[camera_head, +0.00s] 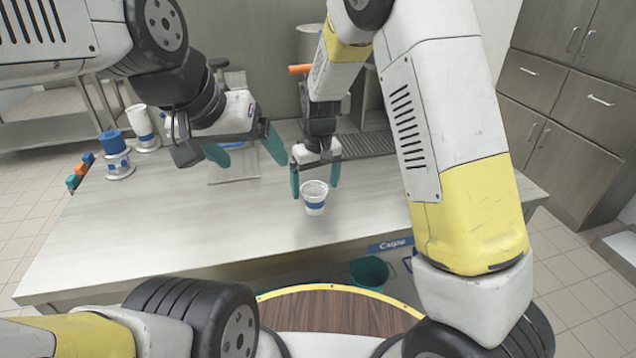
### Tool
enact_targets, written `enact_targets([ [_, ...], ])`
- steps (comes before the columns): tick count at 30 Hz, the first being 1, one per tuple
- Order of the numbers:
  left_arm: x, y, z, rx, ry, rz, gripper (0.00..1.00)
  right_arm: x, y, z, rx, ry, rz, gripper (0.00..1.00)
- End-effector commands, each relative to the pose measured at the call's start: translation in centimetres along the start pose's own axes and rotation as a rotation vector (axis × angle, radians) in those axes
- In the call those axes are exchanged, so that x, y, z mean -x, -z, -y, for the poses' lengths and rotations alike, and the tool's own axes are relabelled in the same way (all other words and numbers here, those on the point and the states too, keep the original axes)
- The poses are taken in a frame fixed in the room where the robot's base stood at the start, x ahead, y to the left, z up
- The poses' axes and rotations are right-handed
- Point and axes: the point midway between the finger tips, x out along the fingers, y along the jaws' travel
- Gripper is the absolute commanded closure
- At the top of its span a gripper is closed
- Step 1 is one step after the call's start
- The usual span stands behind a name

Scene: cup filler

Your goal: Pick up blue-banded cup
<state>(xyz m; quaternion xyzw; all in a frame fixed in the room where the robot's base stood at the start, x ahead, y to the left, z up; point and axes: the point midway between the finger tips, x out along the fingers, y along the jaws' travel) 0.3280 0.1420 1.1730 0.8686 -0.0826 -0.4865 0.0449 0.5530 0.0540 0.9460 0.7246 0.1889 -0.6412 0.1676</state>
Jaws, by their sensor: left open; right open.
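A white cup with a blue band (314,205) stands upright on the pale counter (215,225), near its front edge. My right gripper (315,180) points down just above and behind this cup. Its teal fingers are apart, one at each side of the cup's rim. I cannot tell whether they touch it. My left gripper (245,145) is open and empty, behind and to the left of the cup. Its teal fingers are spread wide. At the far left, another white cup with a blue band (140,122) and a blue-and-white stack (115,152) stand on the counter.
Small coloured blocks (80,170) lie at the counter's left edge. A machine with a drip grate (370,146) stands at the back. A teal bin (369,272) sits below the front edge beside a "Cups" label (391,245). The counter's front left is clear.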

Motion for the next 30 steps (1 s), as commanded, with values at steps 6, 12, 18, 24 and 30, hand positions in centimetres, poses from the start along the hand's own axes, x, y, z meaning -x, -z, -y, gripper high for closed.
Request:
enact_targets([
  [6,0.0,0.0,0.0,0.0,0.0,0.0,0.16,-3.2,-0.2,0.1,-0.001,0.0,0.004,0.09],
  [12,0.0,0.0,0.0,0.0,0.0,0.0,0.16,-3.8,-0.1,0.1,-0.001,0.001,0.001,0.09],
  [18,0.0,0.0,0.0,0.0,0.0,0.0,0.16,-3.8,-0.1,0.1,0.0,0.001,0.001,0.26],
  [24,0.0,0.0,0.0,0.0,0.0,0.0,0.16,-3.7,-0.1,0.1,0.0,0.001,0.001,0.66],
  [30,0.0,0.0,0.0,0.0,0.0,0.0,0.16,-3.7,-0.1,0.1,0.0,0.001,0.001,0.74],
])
